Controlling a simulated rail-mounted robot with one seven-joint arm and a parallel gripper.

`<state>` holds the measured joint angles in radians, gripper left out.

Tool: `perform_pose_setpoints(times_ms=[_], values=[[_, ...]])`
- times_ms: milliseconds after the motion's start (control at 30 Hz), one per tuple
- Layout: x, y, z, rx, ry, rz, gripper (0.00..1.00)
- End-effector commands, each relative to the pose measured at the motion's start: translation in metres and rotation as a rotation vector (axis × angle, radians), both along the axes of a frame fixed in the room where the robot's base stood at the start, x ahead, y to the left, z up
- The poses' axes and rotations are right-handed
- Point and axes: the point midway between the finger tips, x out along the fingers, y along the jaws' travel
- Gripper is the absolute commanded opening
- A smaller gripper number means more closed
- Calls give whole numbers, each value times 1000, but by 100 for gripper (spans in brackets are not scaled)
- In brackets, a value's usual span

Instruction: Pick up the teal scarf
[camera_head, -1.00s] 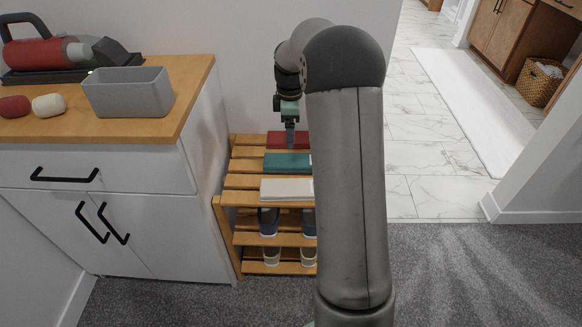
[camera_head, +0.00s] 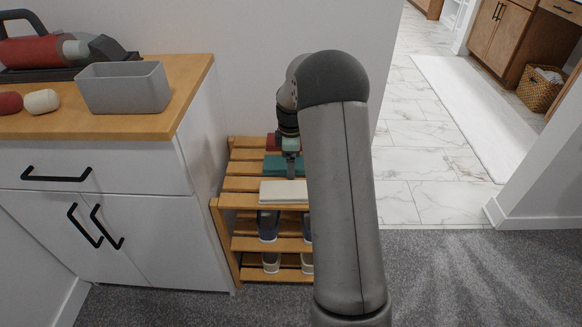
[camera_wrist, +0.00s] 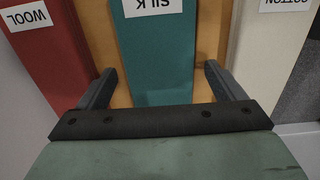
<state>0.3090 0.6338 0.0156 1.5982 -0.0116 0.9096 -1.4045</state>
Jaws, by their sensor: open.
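The teal scarf (camera_wrist: 158,60), folded flat with a white label reading SILK, lies on the top slats of the wooden rack. It also shows in the head view (camera_head: 277,166), partly hidden by my arm. My gripper (camera_wrist: 158,85) is open, with one finger on each side of the teal scarf in the wrist view. In the head view my gripper (camera_head: 291,172) points down over the rack. I cannot tell how far above the scarf the fingertips are.
A red folded scarf labelled WOOL (camera_wrist: 38,60) and a cream one labelled COTTON (camera_wrist: 270,45) lie on either side. Shoes (camera_head: 268,226) stand on the shelf below. A white cabinet (camera_head: 150,190) with a grey bin (camera_head: 125,92) on top stands left of the rack.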

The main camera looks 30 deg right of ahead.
Motion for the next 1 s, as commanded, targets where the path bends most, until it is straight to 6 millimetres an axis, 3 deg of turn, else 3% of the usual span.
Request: perform_pose_setpoints(times_ms=[100, 300, 667, 900, 1000], values=[[0, 0, 1, 0, 0, 0, 89], [0, 0, 1, 0, 0, 0, 39], [0, 0, 6, 0, -1, 0, 39], [0, -1, 37, -1, -4, 0, 39], [-11, -12, 55, -1, -3, -4, 39]])
